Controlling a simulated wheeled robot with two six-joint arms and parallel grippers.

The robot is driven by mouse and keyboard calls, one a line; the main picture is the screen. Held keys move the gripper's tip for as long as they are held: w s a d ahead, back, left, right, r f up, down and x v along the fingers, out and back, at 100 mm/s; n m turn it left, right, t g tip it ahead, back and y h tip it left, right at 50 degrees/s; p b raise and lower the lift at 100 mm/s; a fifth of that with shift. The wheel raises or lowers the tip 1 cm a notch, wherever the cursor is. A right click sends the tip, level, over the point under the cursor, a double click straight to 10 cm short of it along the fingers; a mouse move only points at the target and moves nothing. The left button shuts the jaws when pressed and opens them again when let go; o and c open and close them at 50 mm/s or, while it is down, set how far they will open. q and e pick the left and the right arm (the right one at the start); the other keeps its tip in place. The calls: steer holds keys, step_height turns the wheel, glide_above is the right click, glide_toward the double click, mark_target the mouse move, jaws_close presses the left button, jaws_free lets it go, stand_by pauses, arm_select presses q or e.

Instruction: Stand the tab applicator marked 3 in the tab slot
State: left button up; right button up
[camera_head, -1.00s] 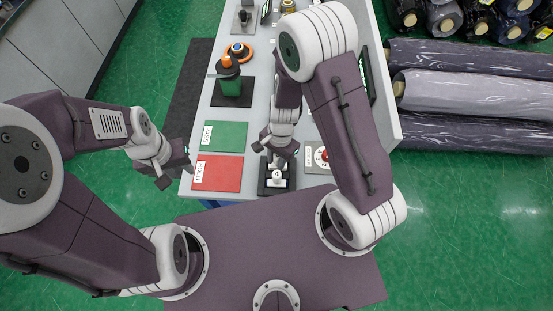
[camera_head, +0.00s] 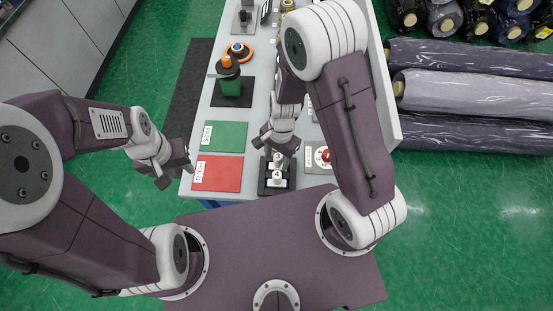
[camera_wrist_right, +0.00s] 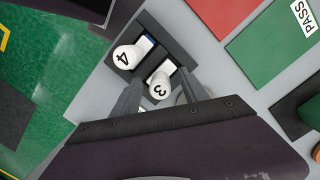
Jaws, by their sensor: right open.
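The applicator marked 3 (camera_wrist_right: 160,86) is a white-capped piece in a dark holder (camera_wrist_right: 172,38), beside the white-capped applicator marked 4 (camera_wrist_right: 127,57). The applicator marked 4 also shows in the head view (camera_head: 277,173), at the table's near edge. My right gripper (camera_head: 277,146) is open above the holder. In the right wrist view, its two fingers (camera_wrist_right: 162,98) lie on either side of the cap marked 3, with nothing gripped. I cannot tell how deep they reach. My left gripper (camera_head: 175,176) hangs left of the table, its jaws unclear. I cannot make out the tab slot.
A red HOLD mat (camera_head: 222,174) and a green PASS mat (camera_head: 225,137) lie left of the holder. A red round part (camera_head: 322,156) sits to its right. A green container (camera_head: 230,87) stands on a black mat farther back. Wrapped rolls (camera_head: 470,92) lie to the right.

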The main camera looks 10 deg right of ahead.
steer(key=r, duration=0.6)
steer(key=shift+w+d+r, duration=0.15)
steer(key=shift+d+r, duration=0.05)
steer(key=shift+d, duration=0.1)
steer(key=shift+w+d+f, duration=0.1)
steer(key=shift+w+d, duration=0.05)
steer(key=shift+w, duration=0.1)
steer(key=s+d+r+n+t+b, duration=0.2)
steer(key=s+d+r+n, duration=0.2)
steer(key=d+n, duration=0.4)
steer(key=shift+n+h, duration=0.4)
steer(key=shift+n, duration=0.5)
